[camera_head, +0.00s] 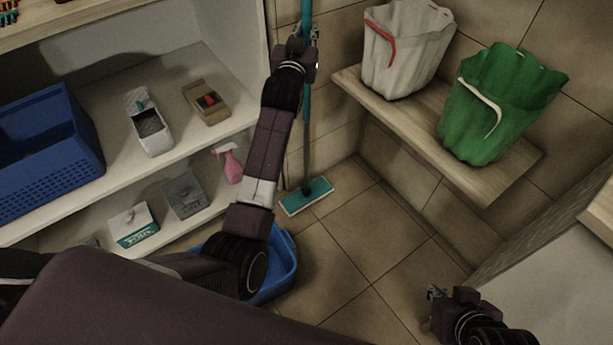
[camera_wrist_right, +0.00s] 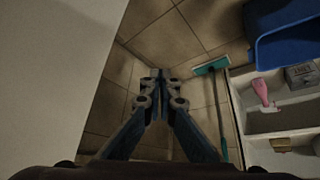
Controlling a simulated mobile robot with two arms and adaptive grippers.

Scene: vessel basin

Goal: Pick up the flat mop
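The flat mop stands upright in the corner, with its teal handle (camera_head: 307,110) rising out of the top of the head view. Its flat teal and white head (camera_head: 306,197) lies on the floor. The mop also shows in the right wrist view (camera_wrist_right: 211,66). My left gripper (camera_head: 303,38) is high on the handle, with its fingers around it; whether they are closed tight is too small to tell. My right gripper (camera_head: 437,293) is low at the lower right, apart from the mop. Its fingertips meet in the wrist view (camera_wrist_right: 160,76), with nothing between them.
White shelves on the left hold a blue crate (camera_head: 45,150), boxes and a pink spray bottle (camera_head: 228,163). A blue basin (camera_head: 275,265) is on the floor, partly behind my arm. A wall shelf (camera_head: 440,145) carries a white bag (camera_head: 403,50) and a green bag (camera_head: 500,100). Open tiled floor lies between.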

